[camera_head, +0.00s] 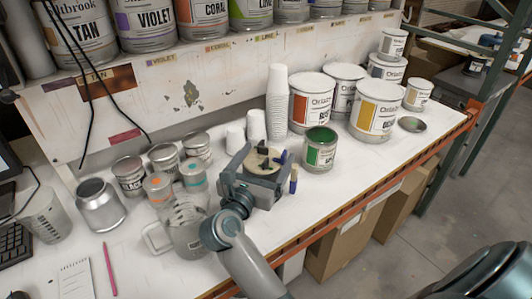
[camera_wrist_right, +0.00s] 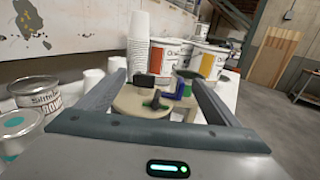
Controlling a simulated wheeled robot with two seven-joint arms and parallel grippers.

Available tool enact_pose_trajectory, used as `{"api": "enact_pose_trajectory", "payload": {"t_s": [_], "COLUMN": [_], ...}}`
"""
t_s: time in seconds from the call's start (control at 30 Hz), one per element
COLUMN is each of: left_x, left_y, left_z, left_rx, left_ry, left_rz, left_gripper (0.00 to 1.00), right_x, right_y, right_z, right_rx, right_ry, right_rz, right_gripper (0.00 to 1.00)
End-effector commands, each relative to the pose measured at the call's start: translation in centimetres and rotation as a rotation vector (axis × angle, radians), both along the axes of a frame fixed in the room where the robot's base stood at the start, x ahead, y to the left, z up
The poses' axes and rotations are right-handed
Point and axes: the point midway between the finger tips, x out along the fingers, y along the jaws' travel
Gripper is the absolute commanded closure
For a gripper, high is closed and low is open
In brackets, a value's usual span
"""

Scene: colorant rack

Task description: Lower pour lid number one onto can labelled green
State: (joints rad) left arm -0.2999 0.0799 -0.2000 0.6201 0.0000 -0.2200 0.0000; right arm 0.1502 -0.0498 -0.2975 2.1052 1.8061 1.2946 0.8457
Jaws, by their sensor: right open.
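The green can (camera_head: 320,147) stands open-topped on the bench, with green paint inside and a green and white label. In the right wrist view it is mostly hidden behind the lid. A round beige pour lid (camera_head: 262,166) with a black handle and a blue part lies between the fingers of my right gripper (camera_head: 267,160), left of the green can. My right gripper is open around the lid, which also shows in the right wrist view (camera_wrist_right: 140,103). I cannot tell whether a finger touches it or what supports it. My left gripper is not in view.
A stack of white cups (camera_head: 277,100) and large paint cans (camera_head: 313,103) stand behind. A glass jug (camera_head: 187,230) and small tins (camera_head: 165,158) are on the left. A small blue item (camera_head: 293,181) stands beside the gripper. The bench's front edge (camera_head: 345,215) is close.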

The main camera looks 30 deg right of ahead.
Motion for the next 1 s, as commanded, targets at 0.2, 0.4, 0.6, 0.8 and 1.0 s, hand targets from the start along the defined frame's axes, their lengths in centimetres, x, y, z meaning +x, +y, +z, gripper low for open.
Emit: {"api": "enact_pose_trajectory", "payload": {"t_s": [0.2, 0.4, 0.6, 0.8, 1.0], "left_x": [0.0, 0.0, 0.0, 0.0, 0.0], "left_y": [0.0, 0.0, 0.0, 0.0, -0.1], "left_z": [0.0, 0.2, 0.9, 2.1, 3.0], "left_rx": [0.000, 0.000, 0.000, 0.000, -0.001], "left_ry": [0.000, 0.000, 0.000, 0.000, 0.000], "left_rz": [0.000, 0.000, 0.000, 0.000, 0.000], "left_gripper": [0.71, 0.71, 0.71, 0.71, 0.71], "right_x": [0.0, 0.1, 1.0, 2.5, 3.9], "right_y": [0.0, -0.2, -1.3, -3.2, -5.0], "right_z": [0.0, 0.1, 0.3, 0.4, 0.3], "right_rx": [0.001, -0.001, -0.005, -0.006, -0.005], "right_ry": [0.001, 0.000, 0.001, 0.001, 0.001], "right_rz": [-0.001, -0.001, -0.002, -0.001, -0.001], "right_gripper": [0.15, 0.15, 0.15, 0.15, 0.15]}}
